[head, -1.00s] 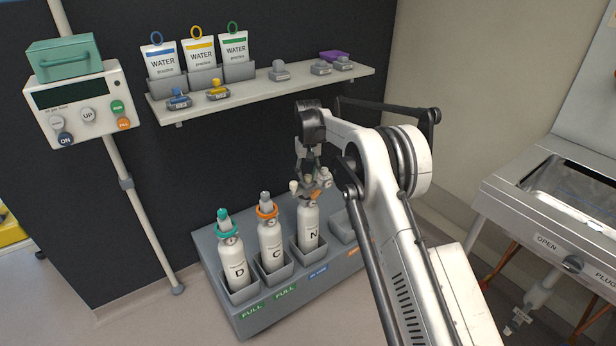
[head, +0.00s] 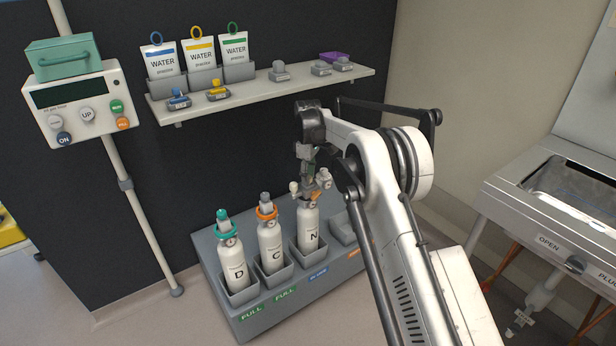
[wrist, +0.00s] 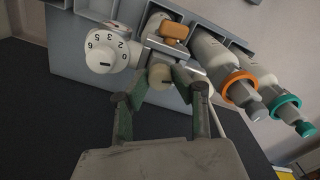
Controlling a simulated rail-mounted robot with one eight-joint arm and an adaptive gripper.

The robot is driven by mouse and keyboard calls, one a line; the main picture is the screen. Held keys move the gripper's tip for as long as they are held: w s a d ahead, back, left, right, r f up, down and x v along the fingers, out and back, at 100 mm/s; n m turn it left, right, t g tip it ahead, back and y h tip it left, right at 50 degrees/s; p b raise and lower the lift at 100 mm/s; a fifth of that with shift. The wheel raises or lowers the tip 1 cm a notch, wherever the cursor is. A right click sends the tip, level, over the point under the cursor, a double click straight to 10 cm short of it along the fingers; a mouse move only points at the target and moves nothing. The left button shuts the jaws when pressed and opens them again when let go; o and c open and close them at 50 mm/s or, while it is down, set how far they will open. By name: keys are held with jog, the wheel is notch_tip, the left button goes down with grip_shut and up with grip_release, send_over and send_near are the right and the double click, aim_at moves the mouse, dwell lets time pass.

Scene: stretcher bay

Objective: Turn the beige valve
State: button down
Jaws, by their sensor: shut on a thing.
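The beige valve (wrist: 160,75) is a round knob between my fingertips in the wrist view. It belongs to the fitting on top of the white bottle marked N (head: 308,229). My gripper (head: 311,187) comes down from above on this fitting and is shut on the valve. In the wrist view my gripper (wrist: 160,83) has one finger on each side of the knob. A white numbered dial (wrist: 108,48) sits beside it on the left, and an orange piece (wrist: 174,30) lies just behind. In the head view my fingers mostly hide the valve.
Bottle C with an orange collar (head: 270,245) and bottle D with a teal collar (head: 232,260) stand left of N in a grey rack (head: 325,277). A shelf (head: 275,86) with water pouches runs above. A steel basin (head: 545,200) is at the right.

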jog(key=shift+n, duration=1.2)
jog(key=c, duration=1.5)
grip_release()
jog(key=shift+o, duration=0.2)
notch_tip(320, 180, up, 12)
